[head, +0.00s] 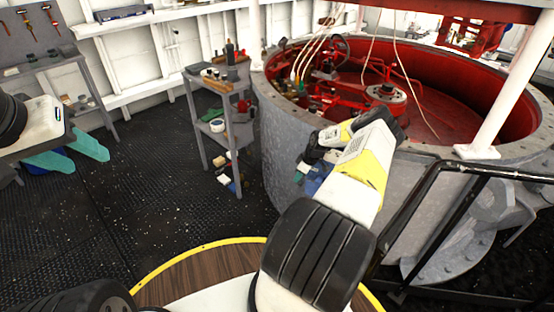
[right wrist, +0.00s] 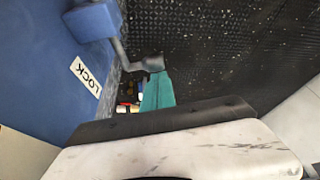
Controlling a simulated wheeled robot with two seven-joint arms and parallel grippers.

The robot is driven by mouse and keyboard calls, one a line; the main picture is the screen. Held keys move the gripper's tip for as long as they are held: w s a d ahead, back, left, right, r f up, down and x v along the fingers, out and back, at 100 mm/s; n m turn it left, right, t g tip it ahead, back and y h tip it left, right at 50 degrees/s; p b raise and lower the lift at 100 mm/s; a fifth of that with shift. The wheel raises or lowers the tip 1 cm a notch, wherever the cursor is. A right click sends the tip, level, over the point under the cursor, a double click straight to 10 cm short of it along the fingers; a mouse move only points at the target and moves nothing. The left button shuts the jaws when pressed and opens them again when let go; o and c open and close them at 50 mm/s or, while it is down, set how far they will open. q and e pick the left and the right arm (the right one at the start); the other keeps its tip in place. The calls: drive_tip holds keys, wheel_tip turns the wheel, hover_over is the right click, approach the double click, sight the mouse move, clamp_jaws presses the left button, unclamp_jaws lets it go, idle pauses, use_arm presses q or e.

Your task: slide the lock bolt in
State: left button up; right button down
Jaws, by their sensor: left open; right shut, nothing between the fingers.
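In the right wrist view, a blue panel (right wrist: 45,75) fills the left side, with a white LOCK label (right wrist: 86,77). A blue block (right wrist: 92,20) stands at its upper right edge. In the head view my right gripper (head: 302,170) is mostly hidden by my arm, beside a blue patch (head: 318,182). My left gripper (head: 88,160) is open and empty at the far left.
A large grey round housing (head: 280,165) with a red interior stands at the right. A black railing (head: 430,185) is in front of it. A grey shelf cart (head: 215,125) stands left of the housing. The dark deck (head: 150,190) between is clear.

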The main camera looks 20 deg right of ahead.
drive_tip(key=s+d, duration=0.1)
drive_tip(key=s, duration=0.1)
drive_tip(key=s+d, duration=0.2)
drive_tip(key=shift+s+d+f, duration=0.1)
drive_tip(key=shift+s, duration=0.15)
drive_tip(key=w+a+r, duration=0.2)
drive_tip(key=w, duration=0.1)
drive_tip(key=shift+w+a+r, duration=0.1)
drive_tip(key=shift+a+r, duration=0.15)
drive_tip(key=v, duration=0.9)
drive_tip(key=shift+r, duration=0.25)
drive_tip(key=shift+d, duration=0.1)
